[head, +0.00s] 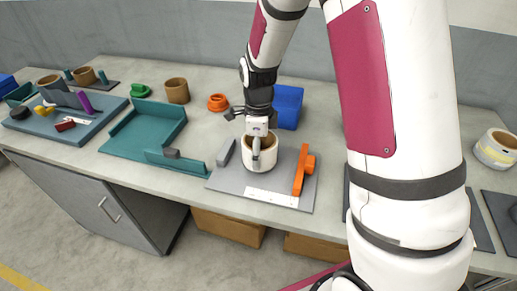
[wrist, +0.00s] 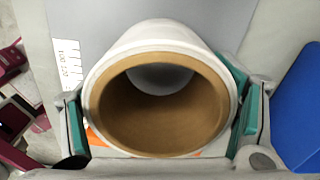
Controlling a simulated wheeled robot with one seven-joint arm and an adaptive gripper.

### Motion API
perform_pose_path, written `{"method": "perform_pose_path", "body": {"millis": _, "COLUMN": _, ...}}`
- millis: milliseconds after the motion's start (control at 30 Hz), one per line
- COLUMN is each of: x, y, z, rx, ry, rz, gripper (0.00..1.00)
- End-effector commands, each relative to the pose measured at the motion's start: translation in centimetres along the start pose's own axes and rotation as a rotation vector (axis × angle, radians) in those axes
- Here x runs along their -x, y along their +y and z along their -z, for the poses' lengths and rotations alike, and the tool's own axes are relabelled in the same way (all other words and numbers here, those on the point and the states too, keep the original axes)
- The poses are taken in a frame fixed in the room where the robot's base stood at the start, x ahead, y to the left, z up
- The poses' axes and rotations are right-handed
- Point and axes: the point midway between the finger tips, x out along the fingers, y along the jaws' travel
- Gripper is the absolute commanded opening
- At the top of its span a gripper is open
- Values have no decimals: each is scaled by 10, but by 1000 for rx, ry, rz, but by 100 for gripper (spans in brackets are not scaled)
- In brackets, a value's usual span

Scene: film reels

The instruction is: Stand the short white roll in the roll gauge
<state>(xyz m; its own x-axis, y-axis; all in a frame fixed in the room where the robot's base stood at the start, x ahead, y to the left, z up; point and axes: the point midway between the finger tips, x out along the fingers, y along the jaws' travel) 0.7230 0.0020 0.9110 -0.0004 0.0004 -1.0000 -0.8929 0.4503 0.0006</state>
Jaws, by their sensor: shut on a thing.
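The roll gauge is a grey plate (head: 225,183) at the bench's front edge, with a grey stop (head: 226,152) on its left, an orange stop (head: 304,170) on its right and a white scale strip along the front. The short white roll (head: 262,185) is upright between the two stops, apart from the orange one. My gripper (head: 257,146) is shut on it from above. In the wrist view the teal finger pads press both sides of the white roll (wrist: 160,38), whose brown core faces the camera. I cannot tell whether its base touches the plate.
A blue bin (head: 288,105) stands behind the gauge. A teal tray (head: 140,132) lies to the left, with a brown roll (head: 177,91) and an orange ring (head: 217,102) behind it. Another white roll (head: 497,150) stands at far right. My arm hides the bench right of the gauge.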

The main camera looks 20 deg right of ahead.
Motion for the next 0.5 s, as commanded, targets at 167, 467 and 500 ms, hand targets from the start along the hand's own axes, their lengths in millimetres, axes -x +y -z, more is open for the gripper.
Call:
{"method": "perform_pose_path", "body": {"millis": 167, "x": 0, "y": 0, "z": 0, "rx": 0, "ry": 0, "rz": 0, "gripper": 44}}
{"method": "perform_pose_path", "body": {"millis": 467, "x": -6, "y": 0, "z": 0, "rx": 0, "ry": 0, "rz": 0, "gripper": 44}}
{"method": "perform_pose_path", "body": {"millis": 500, "x": -6, "y": 0, "z": 0, "rx": 0, "ry": 0, "rz": 0, "gripper": 44}}
